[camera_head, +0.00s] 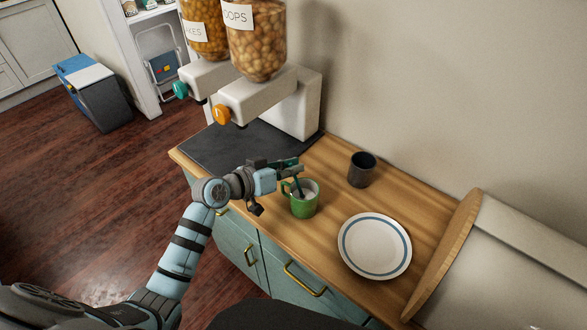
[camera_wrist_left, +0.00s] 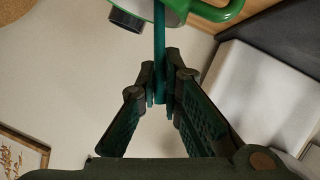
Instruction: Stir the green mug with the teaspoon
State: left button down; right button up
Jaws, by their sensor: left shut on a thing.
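The green mug (camera_head: 304,205) stands upright on the wooden counter, left of the plate. Its rim and handle also show at the top of the left wrist view (camera_wrist_left: 176,14). My left gripper (camera_head: 294,168) is just above the mug's rim, shut on the teal handle of the teaspoon (camera_head: 299,187). In the left wrist view the teaspoon (camera_wrist_left: 159,55) runs from between the fingertips to the mug. Its lower end is inside the mug and its bowl is hidden. My right gripper is not in view.
A dark cup (camera_head: 361,170) stands behind the mug. A white plate with a blue ring (camera_head: 374,246) lies to the right. A cereal dispenser (camera_head: 262,95) stands on a dark mat (camera_head: 225,150) at the back left.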

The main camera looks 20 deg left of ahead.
pick_arm(q)
jog(key=shift+r, duration=0.25)
jog(key=w+a+r+p, duration=0.1)
jog(key=a+r+p, duration=0.2)
jog(key=r+p, duration=0.3)
notch_tip(320, 180, up, 2)
jog(key=shift+w+a+r, duration=0.15)
jog(key=shift+a+r, duration=0.05)
jog(key=shift+r, duration=0.05)
dwell(0.6)
jog(key=shift+r+p, duration=1.05)
jog(key=shift+r, duration=1.45)
